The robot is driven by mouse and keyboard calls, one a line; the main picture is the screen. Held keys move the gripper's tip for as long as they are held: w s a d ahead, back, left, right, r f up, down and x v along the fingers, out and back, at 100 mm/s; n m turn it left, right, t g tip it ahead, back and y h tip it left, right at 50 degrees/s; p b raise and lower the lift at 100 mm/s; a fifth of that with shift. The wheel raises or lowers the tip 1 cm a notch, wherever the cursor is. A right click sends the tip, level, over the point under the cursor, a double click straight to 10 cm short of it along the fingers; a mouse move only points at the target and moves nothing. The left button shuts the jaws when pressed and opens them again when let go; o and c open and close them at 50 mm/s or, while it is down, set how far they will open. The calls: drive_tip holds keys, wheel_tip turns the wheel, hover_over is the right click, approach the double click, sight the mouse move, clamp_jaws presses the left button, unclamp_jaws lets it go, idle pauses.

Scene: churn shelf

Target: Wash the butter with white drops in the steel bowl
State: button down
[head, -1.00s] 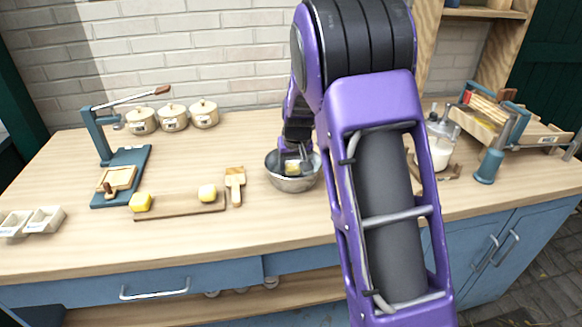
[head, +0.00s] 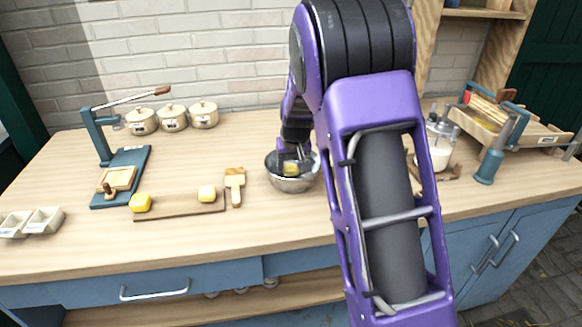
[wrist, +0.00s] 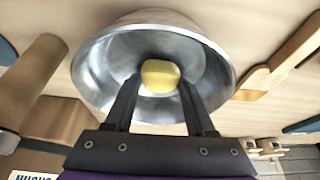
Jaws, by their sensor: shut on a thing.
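The steel bowl (head: 292,185) stands near the middle of the counter, partly behind my arm. My gripper (wrist: 158,78) reaches down into it and is shut on a lump of yellow butter (wrist: 161,75), one finger on either side. The butter also shows in the head view (head: 291,170), inside the bowl's rim. White drops cannot be made out on it. In the wrist view the bowl (wrist: 95,72) surrounds the butter, and whether the butter touches the bottom is unclear.
A wooden board (head: 178,208) with two more butter lumps, one yellow (head: 140,202) and one paler (head: 207,193), lies left of the bowl. A wooden paddle (head: 235,185) lies between. A blue press (head: 122,175) and lidded pots (head: 173,119) stand farther left; a glass jar (head: 438,150) stands right.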

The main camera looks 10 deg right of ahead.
sight(291, 166)
drive_tip(key=shift+r, duration=0.15)
drive_tip(key=shift+r+p, duration=2.45)
drive_tip(key=shift+r, duration=1.15)
drive_tip(key=shift+r, duration=0.1)
drive_tip(key=shift+r+p, duration=1.35)
drive_tip(key=shift+r, duration=0.6)
